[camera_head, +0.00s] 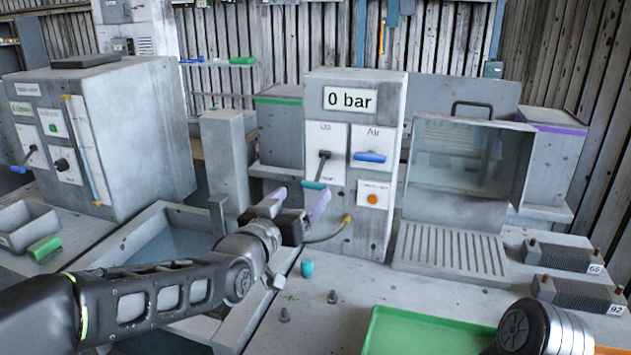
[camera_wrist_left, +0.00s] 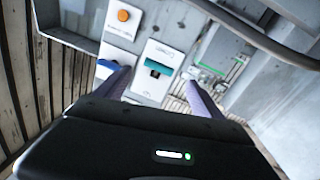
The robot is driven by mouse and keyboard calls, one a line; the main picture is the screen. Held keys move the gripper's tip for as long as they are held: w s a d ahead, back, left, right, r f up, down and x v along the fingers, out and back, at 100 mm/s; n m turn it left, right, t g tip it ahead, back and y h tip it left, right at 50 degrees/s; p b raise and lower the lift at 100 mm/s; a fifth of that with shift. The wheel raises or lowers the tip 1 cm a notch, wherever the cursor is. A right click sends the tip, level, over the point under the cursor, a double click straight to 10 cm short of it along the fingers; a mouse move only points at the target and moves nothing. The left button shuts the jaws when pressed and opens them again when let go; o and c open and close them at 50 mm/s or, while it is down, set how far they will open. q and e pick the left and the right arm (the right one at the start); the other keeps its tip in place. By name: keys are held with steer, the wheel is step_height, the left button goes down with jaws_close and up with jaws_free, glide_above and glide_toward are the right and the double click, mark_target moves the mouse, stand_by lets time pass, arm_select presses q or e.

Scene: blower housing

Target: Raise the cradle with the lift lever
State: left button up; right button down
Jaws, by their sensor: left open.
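The lift lever (camera_head: 323,165) is a dark lever with a teal grip on the panel marked "Up", on the front of a grey cabinet. It points downward. In the left wrist view its teal grip (camera_wrist_left: 158,67) shows ahead, between the two purple fingers. My left gripper (camera_head: 294,202) is open and empty, in front of and below the panel. In the head view the grip appears close to the right finger; I cannot tell whether they touch. I cannot make out the cradle. My right arm shows at bottom right, but its gripper is out of view.
The cabinet's display (camera_head: 350,100) reads "0 bar". A blue air handle (camera_head: 370,157) and an orange button (camera_head: 373,199) sit beside the lever. A hose (camera_head: 330,236) curves below. A basin (camera_head: 122,252) lies left, a clear-fronted box (camera_head: 467,165) right, a green tray (camera_head: 430,335) in front.

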mark_target(310, 185)
arm_select(q)
steer(key=p+x, duration=0.2)
steer(key=x, duration=0.5)
steer(key=shift+w+d, duration=0.1)
steer(key=shift+w, duration=0.2)
jaws_close()
stand_by(0.6)
